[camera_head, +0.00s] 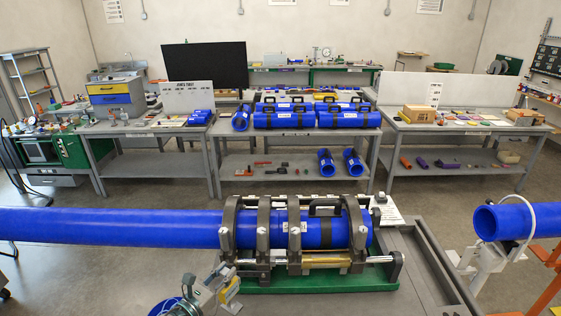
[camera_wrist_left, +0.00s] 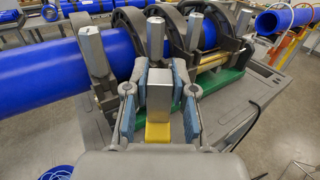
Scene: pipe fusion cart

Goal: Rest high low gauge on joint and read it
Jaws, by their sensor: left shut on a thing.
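My left gripper (camera_head: 222,280) is low in the head view, in front of the fusion machine. In the left wrist view the left gripper (camera_wrist_left: 160,95) has its blue-padded fingers shut on a silver block with a yellow lower part, which looks like the high low gauge (camera_wrist_left: 159,97). The gauge also shows in the head view (camera_head: 230,291). It is held in front of the blue pipe (camera_head: 110,226), apart from it as far as I can tell. The pipe runs through several dark clamp rings (camera_head: 264,230). The joint line is hidden among the clamps. My right gripper is not in view.
The clamps stand on a green base (camera_head: 320,280) on a grey cart (camera_head: 432,268). Metal clamp posts (camera_wrist_left: 93,50) rise close by the gripper. Another blue pipe (camera_head: 505,220) lies on a stand at right. Work tables (camera_head: 300,134) stand behind, across open floor.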

